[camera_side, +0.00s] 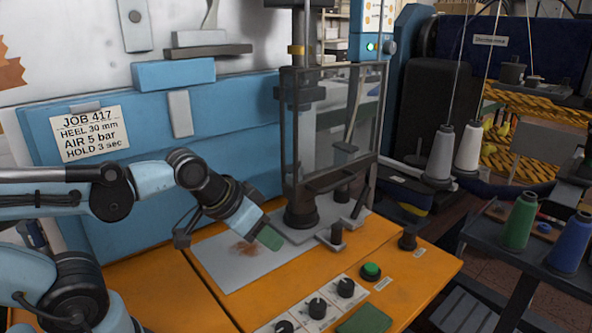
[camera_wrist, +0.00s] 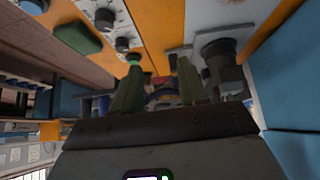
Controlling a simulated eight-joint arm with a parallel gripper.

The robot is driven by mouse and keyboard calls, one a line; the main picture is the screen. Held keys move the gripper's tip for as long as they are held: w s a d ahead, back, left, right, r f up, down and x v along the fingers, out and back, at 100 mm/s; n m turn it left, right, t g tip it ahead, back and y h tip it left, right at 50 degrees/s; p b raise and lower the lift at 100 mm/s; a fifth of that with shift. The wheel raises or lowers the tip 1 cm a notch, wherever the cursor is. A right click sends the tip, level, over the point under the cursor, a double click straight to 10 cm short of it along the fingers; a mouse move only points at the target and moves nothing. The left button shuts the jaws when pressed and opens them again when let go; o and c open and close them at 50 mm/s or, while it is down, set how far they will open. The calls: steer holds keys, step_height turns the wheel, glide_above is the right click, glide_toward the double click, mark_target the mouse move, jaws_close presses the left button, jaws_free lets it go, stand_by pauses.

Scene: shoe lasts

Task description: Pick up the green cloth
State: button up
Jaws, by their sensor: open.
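The green cloth (camera_side: 365,320) is a small dark green folded piece on the orange worktop, at the bottom edge of the side view, beside the knob panel. It also shows at the upper left of the wrist view (camera_wrist: 78,37). My gripper (camera_side: 268,238) has green fingers and hangs over the grey plate, to the left of and behind the cloth. In the wrist view the two fingers of my gripper (camera_wrist: 158,75) stand apart with nothing held between them. The cloth is well clear of the fingers.
A white panel with black knobs (camera_side: 317,307) and a green push button (camera_side: 371,270) lie close to the cloth. The press with its clear guard (camera_side: 335,130) stands just right of my gripper. Thread spools (camera_side: 519,221) stand on a dark rack at the right.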

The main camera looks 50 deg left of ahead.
steer(key=o, duration=1)
steer(key=shift+w, duration=0.1)
steer(key=g, duration=0.7)
glide_above(365, 322)
step_height(365, 322, down, 2)
steer(key=shift+f, duration=5.6)
